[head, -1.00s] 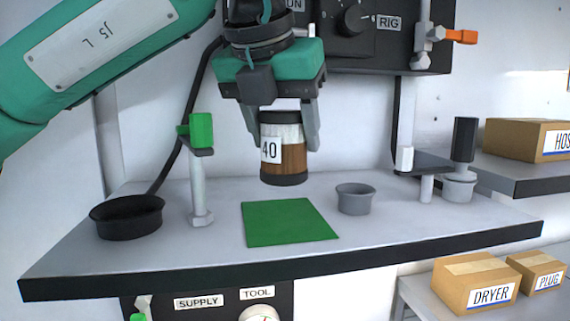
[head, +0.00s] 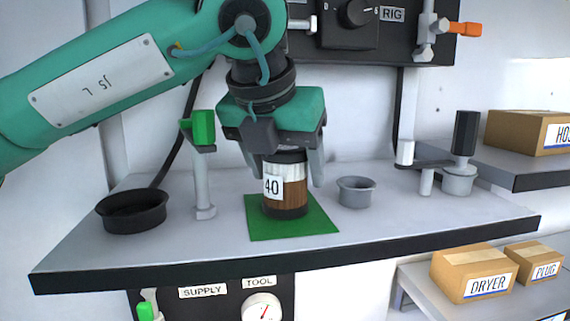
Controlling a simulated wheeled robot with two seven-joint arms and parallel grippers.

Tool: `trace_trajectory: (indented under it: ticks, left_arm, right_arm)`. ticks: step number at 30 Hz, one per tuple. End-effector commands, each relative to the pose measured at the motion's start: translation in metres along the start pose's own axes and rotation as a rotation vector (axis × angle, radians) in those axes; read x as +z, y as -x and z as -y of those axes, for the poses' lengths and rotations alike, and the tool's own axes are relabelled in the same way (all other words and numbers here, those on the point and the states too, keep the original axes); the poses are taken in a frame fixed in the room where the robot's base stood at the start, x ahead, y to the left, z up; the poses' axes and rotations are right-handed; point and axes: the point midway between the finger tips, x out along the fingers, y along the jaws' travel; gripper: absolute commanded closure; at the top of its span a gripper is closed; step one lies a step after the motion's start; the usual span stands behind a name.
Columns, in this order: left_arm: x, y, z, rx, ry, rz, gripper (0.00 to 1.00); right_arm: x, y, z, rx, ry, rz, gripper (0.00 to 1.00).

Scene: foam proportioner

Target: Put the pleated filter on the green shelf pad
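The pleated filter (head: 287,190) is an upright cylinder with dark end caps, a brown lower body, a white upper band and a "40" label. The green shelf pad (head: 262,228) is a flat square on the grey shelf. The filter's bottom is at the middle of the pad; whether it touches or hovers just above is hard to tell. My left gripper (head: 287,172) points down from above, its fingers on either side of the filter's upper part, shut on it. The inner finger faces are partly hidden. My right gripper is not in view.
A black round tray (head: 131,222) and a post with a green top (head: 203,175) stand left of the pad. A small grey cup (head: 355,192) is close on its right. A black-handled fitting (head: 464,140) stands further right. Boxes sit on the side shelves.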

Motion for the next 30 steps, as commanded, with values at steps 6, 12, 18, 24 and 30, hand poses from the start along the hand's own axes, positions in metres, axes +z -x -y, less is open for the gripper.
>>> trace_trajectory:
  ticks: [6,12,18,24,30]
  left_arm:
    - [0.0,0.001,0.0,0.0,0.0,0.0,0.23]
    - [0.002,0.003,0.0,0.0,0.0,0.0,0.23]
    - [-0.001,0.025,0.001,0.0,0.0,0.004,0.23]
    - [0.0,0.072,0.001,0.0,0.002,0.005,0.23]
    - [0.001,0.107,0.001,0.001,0.002,0.003,0.23]
  right_arm:
    - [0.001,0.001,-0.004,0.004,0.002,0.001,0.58]
    - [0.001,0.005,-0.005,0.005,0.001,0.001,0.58]
    - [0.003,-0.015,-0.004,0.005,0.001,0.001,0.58]
    - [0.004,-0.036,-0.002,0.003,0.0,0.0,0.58]
    - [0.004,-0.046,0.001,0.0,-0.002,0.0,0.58]
